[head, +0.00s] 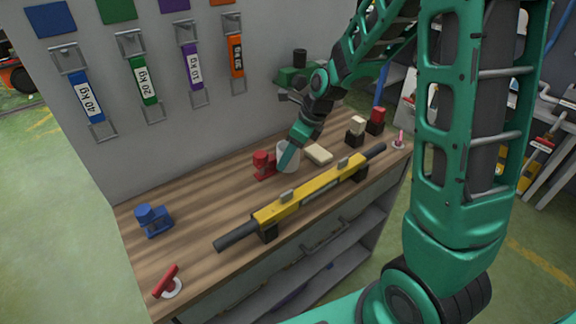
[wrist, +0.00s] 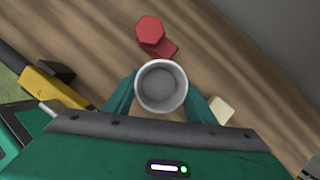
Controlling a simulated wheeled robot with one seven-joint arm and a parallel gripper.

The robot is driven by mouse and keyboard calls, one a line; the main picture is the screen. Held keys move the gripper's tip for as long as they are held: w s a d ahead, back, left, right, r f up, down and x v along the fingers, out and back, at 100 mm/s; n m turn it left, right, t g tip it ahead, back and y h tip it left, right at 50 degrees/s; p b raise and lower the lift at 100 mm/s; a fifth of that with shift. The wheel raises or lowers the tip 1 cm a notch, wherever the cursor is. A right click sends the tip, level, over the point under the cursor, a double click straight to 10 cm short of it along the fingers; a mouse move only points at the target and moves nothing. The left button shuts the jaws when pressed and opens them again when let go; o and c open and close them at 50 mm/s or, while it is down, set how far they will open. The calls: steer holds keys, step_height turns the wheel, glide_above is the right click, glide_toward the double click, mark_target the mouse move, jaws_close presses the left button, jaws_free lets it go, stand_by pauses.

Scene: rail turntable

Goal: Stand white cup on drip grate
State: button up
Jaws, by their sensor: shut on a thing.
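The white cup (head: 290,151) is at the back middle of the wooden bench, partly hidden by my gripper (head: 285,158) in the head view. In the wrist view I look down into the open mouth of the cup (wrist: 161,87); it looks upright and empty. The fingers of my gripper (wrist: 161,98) are shut on the cup, one on each side. I cannot tell whether its base touches the bench. I cannot make out a drip grate in either view.
A red block-like object (head: 264,165) stands close left of the cup, and a cream block (head: 318,154) lies close right. A yellow level-like bar (head: 310,192) runs along the front. A blue object (head: 153,220) stands at left. Bench (head: 205,205) between is clear.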

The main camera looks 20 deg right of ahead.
mark_target(288, 166)
step_height(288, 166, down, 4)
steer(key=shift+f, duration=0.2)
steer(key=shift+w+f, duration=0.2)
steer(key=o, duration=1)
steer(key=shift+f, duration=0.1)
